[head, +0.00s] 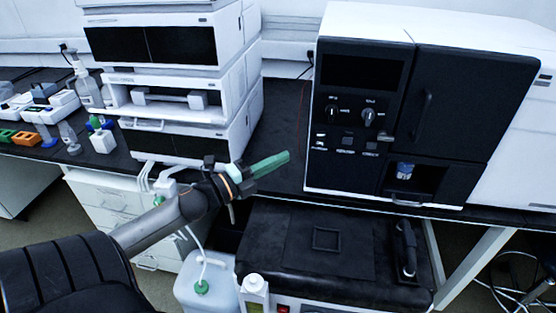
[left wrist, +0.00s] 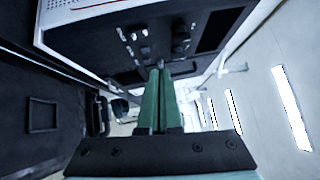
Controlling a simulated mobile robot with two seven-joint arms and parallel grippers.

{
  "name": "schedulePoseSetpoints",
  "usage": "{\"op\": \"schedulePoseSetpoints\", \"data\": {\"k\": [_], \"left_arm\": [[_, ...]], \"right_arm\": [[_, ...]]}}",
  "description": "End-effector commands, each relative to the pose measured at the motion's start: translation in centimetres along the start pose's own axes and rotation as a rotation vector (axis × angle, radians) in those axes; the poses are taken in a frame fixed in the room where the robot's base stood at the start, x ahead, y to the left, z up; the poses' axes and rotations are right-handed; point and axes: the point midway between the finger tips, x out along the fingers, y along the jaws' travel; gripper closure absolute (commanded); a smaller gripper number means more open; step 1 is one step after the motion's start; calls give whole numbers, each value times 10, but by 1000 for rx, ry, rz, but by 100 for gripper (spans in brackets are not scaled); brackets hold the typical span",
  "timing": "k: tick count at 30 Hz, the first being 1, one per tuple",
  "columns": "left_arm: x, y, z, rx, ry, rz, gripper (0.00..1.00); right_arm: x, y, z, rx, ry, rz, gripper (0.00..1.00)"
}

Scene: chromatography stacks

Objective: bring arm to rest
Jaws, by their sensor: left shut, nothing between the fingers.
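My left arm comes in from the left in the head view, and its gripper (head: 287,157) has green fingers pointing right. It is shut and empty, in front of the gap between the white stacked instrument (head: 180,140) and the large black-and-white instrument (head: 365,90). In the left wrist view the two green fingers (left wrist: 161,70) lie together with nothing between them. The large instrument's dark front (left wrist: 150,40) shows beyond them. My right gripper is not in view.
A black case (head: 385,265) with a handle stands low in front of the bench. A white jug (head: 208,285) with a green cap is below my left arm. Bottles and small racks (head: 28,138) crowd the bench at left. A blue-capped vial (head: 404,170) sits in the large instrument's recess.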

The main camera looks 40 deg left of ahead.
Motion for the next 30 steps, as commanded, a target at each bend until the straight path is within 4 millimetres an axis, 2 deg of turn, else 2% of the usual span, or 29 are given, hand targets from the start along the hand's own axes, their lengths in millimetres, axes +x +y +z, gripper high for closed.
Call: {"op": "schedulePoseSetpoints", "data": {"k": [11, 14, 17, 20, 21, 23, 24, 27, 30], "left_arm": [[0, 3, -1, -12, -4, 5, 100], [-7, 23, -6, -113, -38, 42, 100], [-22, 67, -23, -336, -117, 127, 100], [-47, 124, -59, -644, -233, 244, 100], [-59, 146, -78, -771, -281, 294, 100], [-76, 174, -110, -951, -355, 367, 100], [-87, 190, -132, -1061, -401, 413, 100], [-111, 217, -186, -1297, -502, 516, 100], [-127, 231, -231, -1469, -579, 593, 100]], "right_arm": [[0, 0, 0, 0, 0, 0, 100], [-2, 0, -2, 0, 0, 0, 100], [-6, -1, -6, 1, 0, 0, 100], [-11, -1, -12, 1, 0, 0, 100], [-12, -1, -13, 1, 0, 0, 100], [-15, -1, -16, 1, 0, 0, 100], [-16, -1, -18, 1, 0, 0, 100], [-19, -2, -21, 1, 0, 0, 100], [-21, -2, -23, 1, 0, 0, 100]]}}
